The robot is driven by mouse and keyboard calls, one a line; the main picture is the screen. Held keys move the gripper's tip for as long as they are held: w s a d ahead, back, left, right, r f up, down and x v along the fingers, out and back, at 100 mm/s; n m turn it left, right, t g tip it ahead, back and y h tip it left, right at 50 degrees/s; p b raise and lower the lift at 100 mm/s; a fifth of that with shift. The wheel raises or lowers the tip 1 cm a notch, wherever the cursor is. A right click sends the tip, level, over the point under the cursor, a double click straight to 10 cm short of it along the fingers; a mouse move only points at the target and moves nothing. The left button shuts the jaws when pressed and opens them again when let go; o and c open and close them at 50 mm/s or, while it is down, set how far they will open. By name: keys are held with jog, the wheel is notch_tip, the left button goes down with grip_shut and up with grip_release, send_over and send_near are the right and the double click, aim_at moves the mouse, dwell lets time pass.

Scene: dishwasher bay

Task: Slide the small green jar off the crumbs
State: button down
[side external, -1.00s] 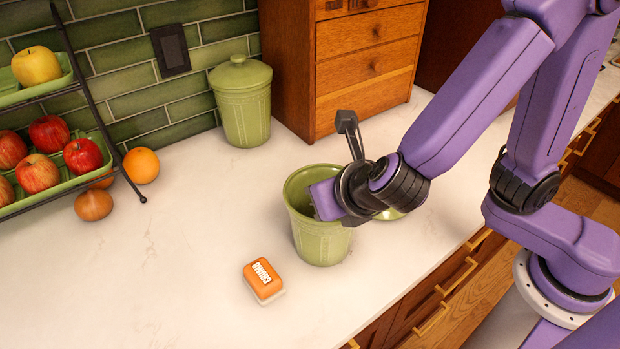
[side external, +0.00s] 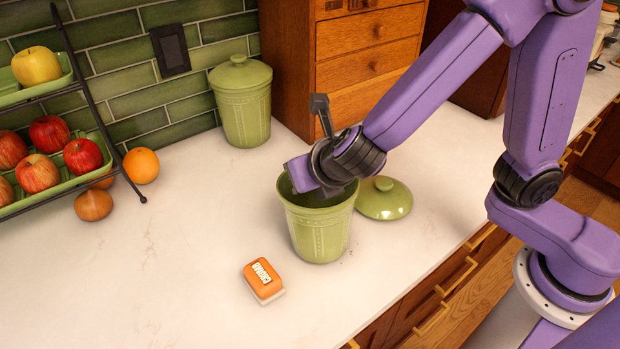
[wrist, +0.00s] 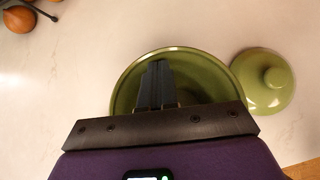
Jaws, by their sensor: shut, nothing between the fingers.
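An open green jar (side external: 319,232) stands upright on the white counter. It also shows in the wrist view as a round green rim (wrist: 208,68). My gripper (side external: 303,187) is over the jar's mouth, with its fingers reaching down inside. In the wrist view my gripper (wrist: 158,70) shows its dark fingers together, empty, within the rim. The side view hides the fingertips, and I cannot tell whether they touch the inner wall. A few dark crumbs (side external: 347,252) lie on the counter by the jar's lower right side; any under the jar are hidden.
A green lid (side external: 384,199) lies right of the jar. A lidded green jar (side external: 243,108) and a wooden drawer cabinet (side external: 362,60) stand behind. A fruit rack (side external: 105,135) is at left. The counter between is clear.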

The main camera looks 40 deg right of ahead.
jog(key=w+d, duration=0.2)
jog(key=w, duration=0.9)
jog(key=shift+w, duration=0.4)
jog(key=shift+a, duration=0.1)
jog(key=v, duration=1.7)
jog(key=shift+r, duration=0.3)
jog(key=shift+s+a, duration=0.1)
